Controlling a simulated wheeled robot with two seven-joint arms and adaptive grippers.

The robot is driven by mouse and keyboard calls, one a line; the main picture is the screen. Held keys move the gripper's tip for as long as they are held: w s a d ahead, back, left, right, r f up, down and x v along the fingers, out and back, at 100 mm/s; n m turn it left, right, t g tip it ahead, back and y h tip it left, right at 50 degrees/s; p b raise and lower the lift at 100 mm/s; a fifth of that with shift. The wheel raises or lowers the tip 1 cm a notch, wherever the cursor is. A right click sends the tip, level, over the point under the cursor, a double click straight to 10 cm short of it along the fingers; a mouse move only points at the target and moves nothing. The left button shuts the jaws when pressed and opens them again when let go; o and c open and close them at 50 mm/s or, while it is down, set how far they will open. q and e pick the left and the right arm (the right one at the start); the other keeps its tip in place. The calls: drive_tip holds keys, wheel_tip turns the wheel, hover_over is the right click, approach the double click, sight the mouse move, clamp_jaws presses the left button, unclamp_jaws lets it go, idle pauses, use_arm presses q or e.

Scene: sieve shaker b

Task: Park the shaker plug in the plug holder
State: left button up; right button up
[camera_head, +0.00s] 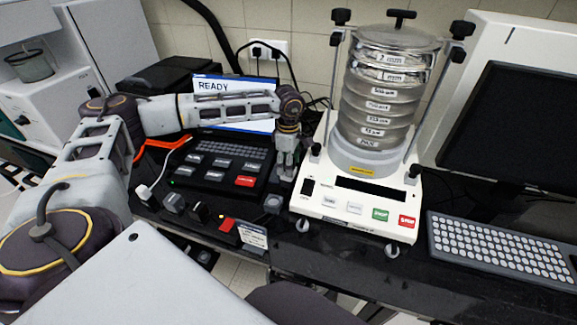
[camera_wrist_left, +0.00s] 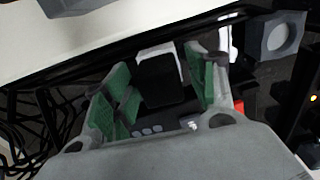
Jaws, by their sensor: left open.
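My left gripper (camera_head: 285,172) points down in the narrow gap between the black button panel and the shaker (camera_head: 378,110). In the left wrist view its green-padded fingers (camera_wrist_left: 162,88) stand apart, on either side of a black block with a pale face (camera_wrist_left: 162,82). This block may be the shaker plug; I cannot tell for sure, nor whether the pads touch it. A grey block with a round recess (camera_wrist_left: 283,35), possibly the plug holder, sits to the right there. It also shows in the head view (camera_head: 272,203), in front of the gripper. My right gripper is out of view.
The black panel (camera_head: 212,168) with several buttons and a laptop-like screen (camera_head: 240,88) lie left of the gripper. A keyboard (camera_head: 500,248) is at the right.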

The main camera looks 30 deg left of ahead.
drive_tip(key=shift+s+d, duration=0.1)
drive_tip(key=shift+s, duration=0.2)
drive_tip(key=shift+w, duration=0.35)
use_arm(q)
clamp_jaws()
idle(0.4)
drive_tip(key=shift+r, duration=0.45)
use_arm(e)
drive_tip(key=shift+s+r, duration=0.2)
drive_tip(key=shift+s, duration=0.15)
use_arm(q)
drive_tip(key=shift+r, duration=0.1)
drive_tip(key=shift+r+p, duration=0.25)
drive_tip(key=shift+p, duration=0.1)
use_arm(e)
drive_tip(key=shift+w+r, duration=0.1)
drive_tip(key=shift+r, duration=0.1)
use_arm(q)
drive_tip(key=shift+r, duration=0.45)
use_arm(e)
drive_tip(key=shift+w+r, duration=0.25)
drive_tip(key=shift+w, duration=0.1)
